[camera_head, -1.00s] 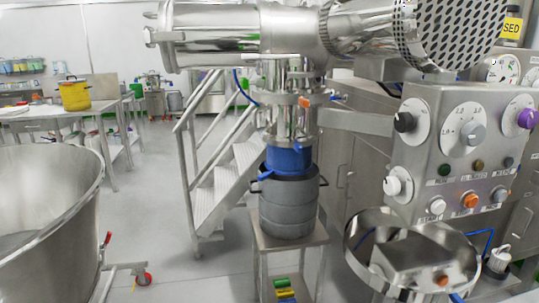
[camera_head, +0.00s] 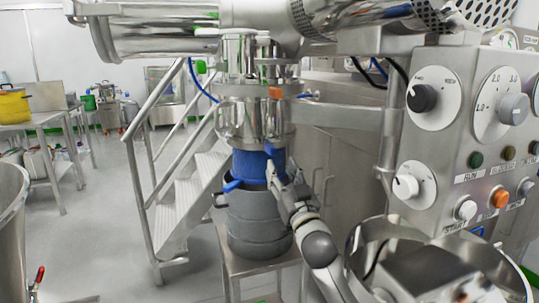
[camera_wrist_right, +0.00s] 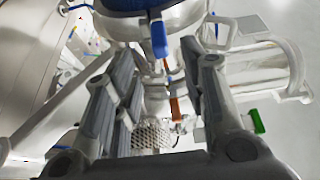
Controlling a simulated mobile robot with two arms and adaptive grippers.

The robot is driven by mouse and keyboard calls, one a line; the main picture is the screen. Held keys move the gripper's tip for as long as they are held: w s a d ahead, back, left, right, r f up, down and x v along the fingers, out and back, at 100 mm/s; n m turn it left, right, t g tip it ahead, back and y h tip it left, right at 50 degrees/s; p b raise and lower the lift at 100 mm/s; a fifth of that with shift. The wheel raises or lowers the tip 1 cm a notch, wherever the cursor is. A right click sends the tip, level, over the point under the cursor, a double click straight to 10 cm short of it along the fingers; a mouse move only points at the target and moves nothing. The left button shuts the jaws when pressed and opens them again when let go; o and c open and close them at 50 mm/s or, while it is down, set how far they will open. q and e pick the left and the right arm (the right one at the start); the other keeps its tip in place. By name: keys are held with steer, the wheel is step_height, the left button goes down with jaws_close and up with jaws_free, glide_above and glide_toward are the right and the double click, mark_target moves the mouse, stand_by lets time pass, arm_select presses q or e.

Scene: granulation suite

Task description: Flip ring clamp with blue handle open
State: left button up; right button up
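A steel ring clamp sits around the bottom of the steel column, above the blue sleeve (camera_head: 250,166). A small blue handle (camera_head: 270,151) hangs at the clamp's front right. A second blue handle (camera_head: 232,186) shows lower left, by the drum rim. My right gripper (camera_head: 273,174) is raised beside the sleeve, just below the upper handle. In the right wrist view, its two fingers (camera_wrist_right: 160,62) are open and apart, with a blue handle (camera_wrist_right: 158,38) at the gap between their tips. I cannot tell whether they touch it. My left gripper is not in view.
A grey drum (camera_head: 258,222) stands under the sleeve on a small steel table (camera_head: 232,266). A control panel (camera_head: 455,150) and a round steel vessel (camera_head: 362,236) are close on the right. Metal steps (camera_head: 182,205) stand behind left. A large steel bowl (camera_head: 12,215) is at the left edge.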

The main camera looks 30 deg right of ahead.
mark_target(273, 154)
steer(key=x, duration=0.7)
steer(key=shift+w+d, duration=0.15)
steer(key=shift+w, duration=0.05)
jaws_close()
